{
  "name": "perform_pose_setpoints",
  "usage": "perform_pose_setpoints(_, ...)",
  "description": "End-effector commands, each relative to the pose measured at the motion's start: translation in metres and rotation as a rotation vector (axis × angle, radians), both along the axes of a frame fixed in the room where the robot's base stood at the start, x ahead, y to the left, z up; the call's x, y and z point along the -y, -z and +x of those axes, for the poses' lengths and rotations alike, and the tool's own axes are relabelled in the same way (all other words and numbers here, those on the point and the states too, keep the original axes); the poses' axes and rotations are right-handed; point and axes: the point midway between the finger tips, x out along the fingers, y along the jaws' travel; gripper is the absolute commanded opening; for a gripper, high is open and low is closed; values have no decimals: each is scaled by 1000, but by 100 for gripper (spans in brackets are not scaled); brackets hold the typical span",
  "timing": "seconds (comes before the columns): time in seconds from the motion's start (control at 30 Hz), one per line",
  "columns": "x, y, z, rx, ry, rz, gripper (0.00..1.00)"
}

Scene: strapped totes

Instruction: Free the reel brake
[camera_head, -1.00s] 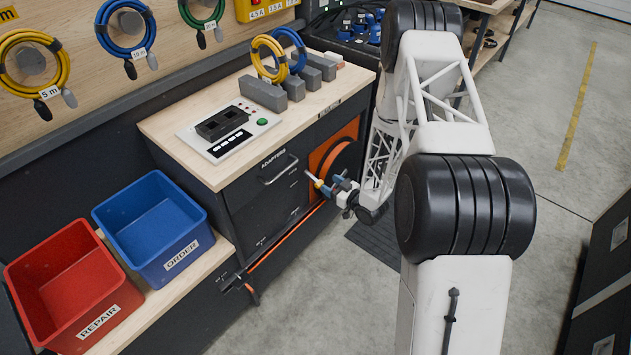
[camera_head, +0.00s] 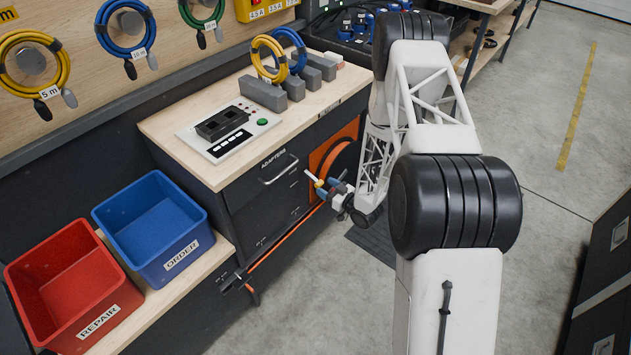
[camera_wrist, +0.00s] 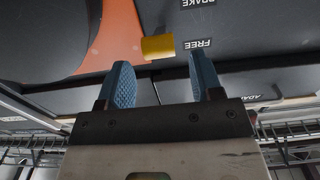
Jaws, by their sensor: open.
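The reel (camera_head: 346,158) is a dark disc on an orange panel (camera_head: 325,150) in the cabinet front. Its yellow brake lever (camera_head: 313,178) sticks out beside my gripper (camera_head: 328,188). In the wrist view the yellow lever (camera_wrist: 158,47) lies just beyond and between my fingertips. There my gripper (camera_wrist: 160,70) is open, with a blue pad on each side and a clear gap between. The FREE label (camera_wrist: 197,44) and the BRAKE label (camera_wrist: 198,3) appear upside down to the right of the lever. I cannot tell whether a finger touches the lever.
The ADAPTERS drawer (camera_head: 279,168) has a protruding handle left of the reel. An orange cable (camera_head: 285,238) runs along the cabinet's lower front. A blue ORDER bin (camera_head: 160,225) and a red REPAIR bin (camera_head: 75,290) stand at left.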

Motion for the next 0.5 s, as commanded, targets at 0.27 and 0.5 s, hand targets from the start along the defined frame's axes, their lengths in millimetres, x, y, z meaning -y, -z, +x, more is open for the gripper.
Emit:
perform_pose_setpoints(0.27,-25,0,24,1,-2,-1,60)
perform_pose_setpoints(0.5,-38,0,38,1,-1,-1,60)
